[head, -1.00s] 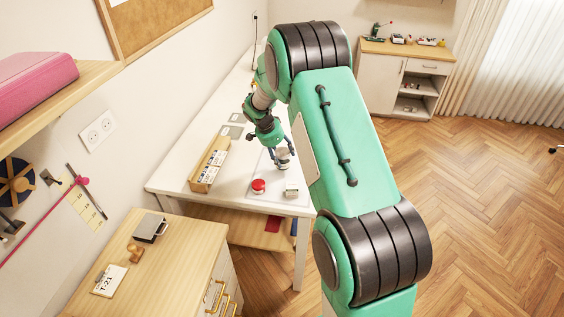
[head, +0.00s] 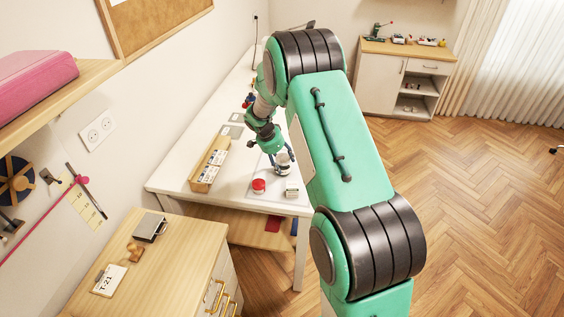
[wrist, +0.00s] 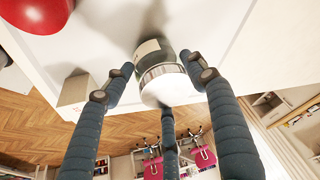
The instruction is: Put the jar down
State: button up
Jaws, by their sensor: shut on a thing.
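The jar (wrist: 154,58) is small, with a pale label, a dark band and a white round end facing the wrist camera. My gripper (wrist: 165,80) has its three dark, padded fingers closed around it. In the head view my gripper (head: 281,154) is over the near part of the white table (head: 235,198), and the jar (head: 283,169) shows between the fingers. The jar is at or just above the tabletop; I cannot tell whether its base touches it.
A red-topped container (head: 258,186) and a small pale box (head: 292,189) stand close by, toward the table's near edge. A wooden tray of cards (head: 205,176) lies to the left. A lower wooden cabinet (head: 175,250) stands nearer.

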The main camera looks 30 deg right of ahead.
jog(key=shift+f, duration=0.1)
jog(key=o, duration=1.3)
jog(key=p+v, duration=0.1)
jog(key=v, duration=1.1)
